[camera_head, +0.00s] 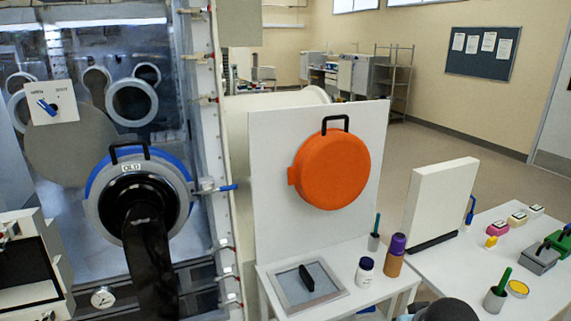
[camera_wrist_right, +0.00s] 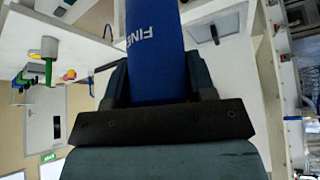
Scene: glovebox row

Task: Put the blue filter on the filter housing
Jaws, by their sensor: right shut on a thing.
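The blue filter (camera_wrist_right: 155,40), a smooth blue body with white lettering starting "FINE", is held in my right gripper (camera_wrist_right: 160,84) in the right wrist view. Its dark fingers close on both sides of it, and its far end runs out of the top of the picture. A square grey frame with a black handle (camera_head: 290,292) lies on the small white table; I cannot tell whether it is the filter housing. It also shows in the wrist view (camera_wrist_right: 205,31), right of the filter and apart from it. My left gripper is not in view.
A white bottle (camera_head: 364,274) and a brown bottle with a purple cap (camera_head: 394,255) stand beside the frame. An orange round cover (camera_head: 331,170) is on the upright white panel (camera_head: 268,150). A black glove (camera_head: 148,255) hangs from the port marked OLD. A white slab (camera_head: 440,200) stands right.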

